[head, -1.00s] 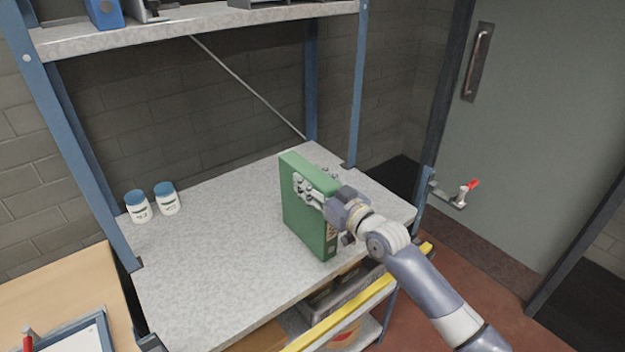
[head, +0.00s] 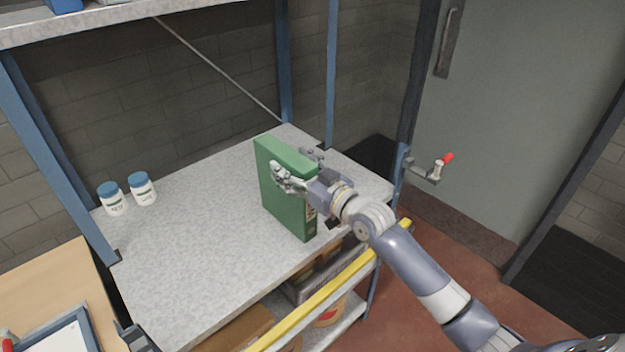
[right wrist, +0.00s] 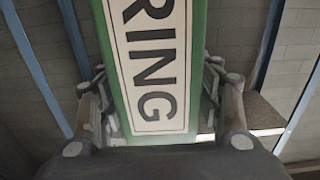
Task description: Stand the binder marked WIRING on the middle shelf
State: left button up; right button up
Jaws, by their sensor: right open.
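The green WIRING binder (head: 282,205) stands upright on the middle shelf (head: 190,240), near its front right part. In the right wrist view the binder's spine (right wrist: 155,60) faces the camera, with a white label reading "RING"; the rest of the word is cut off. My right gripper (head: 293,168) is open, with its fingers on either side of the binder's spine end. In the right wrist view a finger shows on each side of the spine; I cannot tell whether either touches it. My left gripper is not in view.
Two white jars with blue lids (head: 128,194) stand at the shelf's left. The upper shelf (head: 110,20) is overhead, blue posts (head: 332,75) at the sides. A yellow bar (head: 325,305) runs along below the front edge. The shelf's middle is clear.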

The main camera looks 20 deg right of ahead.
aim_at(311, 178)
jog(key=b+v, duration=0.1)
jog(key=v, duration=0.8)
jog(key=shift+s+b, duration=0.2)
jog(key=shift+b, duration=0.2)
jog(key=shift+s+d+r, duration=0.1)
jog(key=shift+s+d, duration=0.1)
jog(key=shift+s, duration=0.25)
